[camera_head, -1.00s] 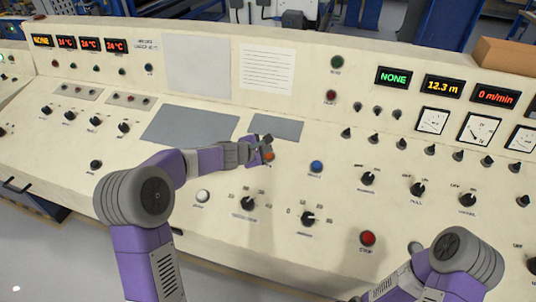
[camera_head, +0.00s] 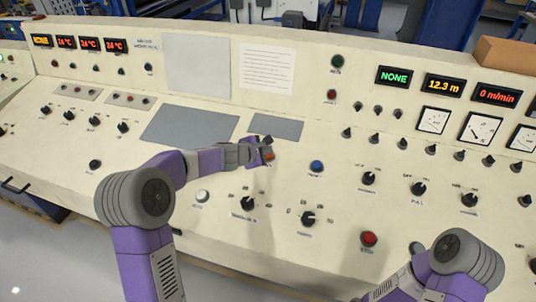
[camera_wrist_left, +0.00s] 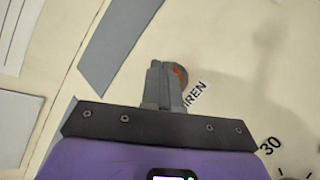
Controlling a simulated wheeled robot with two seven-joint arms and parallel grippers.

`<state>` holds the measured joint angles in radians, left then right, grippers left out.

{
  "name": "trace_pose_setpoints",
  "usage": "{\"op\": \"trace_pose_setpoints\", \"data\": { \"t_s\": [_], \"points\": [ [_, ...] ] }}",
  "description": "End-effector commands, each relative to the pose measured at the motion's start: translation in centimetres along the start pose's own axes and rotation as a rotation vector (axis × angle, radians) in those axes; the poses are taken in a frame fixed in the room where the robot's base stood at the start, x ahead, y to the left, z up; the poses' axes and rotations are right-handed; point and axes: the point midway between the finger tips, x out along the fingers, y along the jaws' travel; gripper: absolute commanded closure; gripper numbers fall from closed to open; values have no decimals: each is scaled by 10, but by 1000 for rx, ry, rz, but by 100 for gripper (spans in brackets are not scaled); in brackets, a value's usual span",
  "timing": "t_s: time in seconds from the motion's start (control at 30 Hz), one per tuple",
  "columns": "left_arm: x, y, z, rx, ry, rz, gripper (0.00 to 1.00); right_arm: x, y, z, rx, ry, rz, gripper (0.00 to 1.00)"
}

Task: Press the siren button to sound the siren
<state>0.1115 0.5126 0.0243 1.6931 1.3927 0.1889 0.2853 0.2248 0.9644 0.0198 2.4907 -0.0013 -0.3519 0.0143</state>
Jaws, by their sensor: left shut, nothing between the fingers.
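My right gripper is not in view; only part of that arm shows.
A blue button (camera_head: 316,166) is to the right, a white button (camera_head: 202,196) to the lower left and a red button (camera_head: 369,238) to the lower right. Black knobs (camera_head: 248,203) stand below. The grey plate (camera_head: 277,127) above is bare.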

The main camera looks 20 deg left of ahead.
Motion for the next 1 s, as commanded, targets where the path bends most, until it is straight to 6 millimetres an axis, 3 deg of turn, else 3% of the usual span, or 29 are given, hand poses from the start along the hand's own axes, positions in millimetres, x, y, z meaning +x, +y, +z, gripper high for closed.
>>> {"op": "trace_pose_setpoints", "data": {
  "t_s": [1.0],
  "points": [
    [7,-5,-6,0,1,-1,100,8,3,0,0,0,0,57]
  ]
}}
